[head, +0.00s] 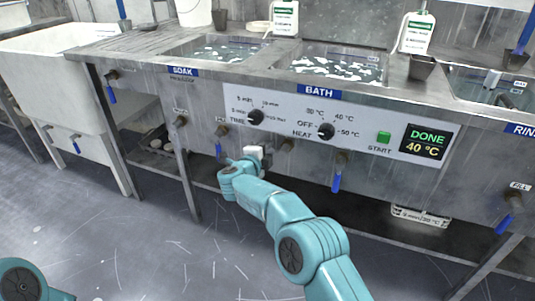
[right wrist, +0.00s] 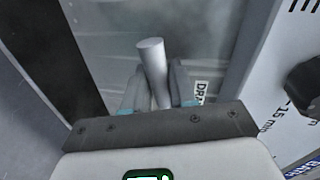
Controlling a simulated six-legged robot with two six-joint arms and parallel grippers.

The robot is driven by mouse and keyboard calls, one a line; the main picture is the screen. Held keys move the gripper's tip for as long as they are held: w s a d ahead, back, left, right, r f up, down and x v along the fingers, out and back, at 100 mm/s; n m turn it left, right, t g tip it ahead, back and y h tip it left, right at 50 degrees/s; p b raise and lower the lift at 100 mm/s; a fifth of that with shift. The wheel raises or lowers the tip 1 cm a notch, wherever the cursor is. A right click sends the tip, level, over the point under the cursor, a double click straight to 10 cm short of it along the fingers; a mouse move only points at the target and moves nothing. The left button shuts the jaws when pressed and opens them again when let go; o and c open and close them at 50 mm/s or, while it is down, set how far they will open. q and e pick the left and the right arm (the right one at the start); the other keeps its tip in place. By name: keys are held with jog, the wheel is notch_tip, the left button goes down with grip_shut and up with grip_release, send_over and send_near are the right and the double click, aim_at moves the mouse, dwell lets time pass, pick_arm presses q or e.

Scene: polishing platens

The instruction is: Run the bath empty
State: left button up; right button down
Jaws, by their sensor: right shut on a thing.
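The bath (head: 335,66) holds water with white foam on it, above a blue BATH label. Its display (head: 425,142) reads DONE and 40 °C. My right gripper (head: 254,153) is low in front of the cabinet, below the TIME knob (head: 255,117). In the right wrist view my right gripper (right wrist: 155,84) is shut on a pale grey round handle (right wrist: 152,62). A label partly reading DRA (right wrist: 201,92) is beside it; the rest is covered. Where the handle joins its valve is hidden. My left gripper is not in view.
Blue-handled valves (head: 337,182) hang along the cabinet front, and one (head: 218,149) is just left of my right gripper. A SOAK basin (head: 222,49) and white sink (head: 50,75) are to the left. A white basket (head: 420,216) is on the low shelf. The floor (head: 130,245) is clear.

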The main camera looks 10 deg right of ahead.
jog(key=shift+r+m, duration=0.2)
jog(key=shift+m, duration=0.1)
dwell(0.4)
jog(key=c, duration=1.1)
grip_release()
jog(key=shift+o, duration=0.2)
jog(key=p+v, duration=0.3)
jog(key=v, duration=1.3)
jog(key=shift+s+p, duration=0.25)
jog(key=shift+p, duration=0.1)
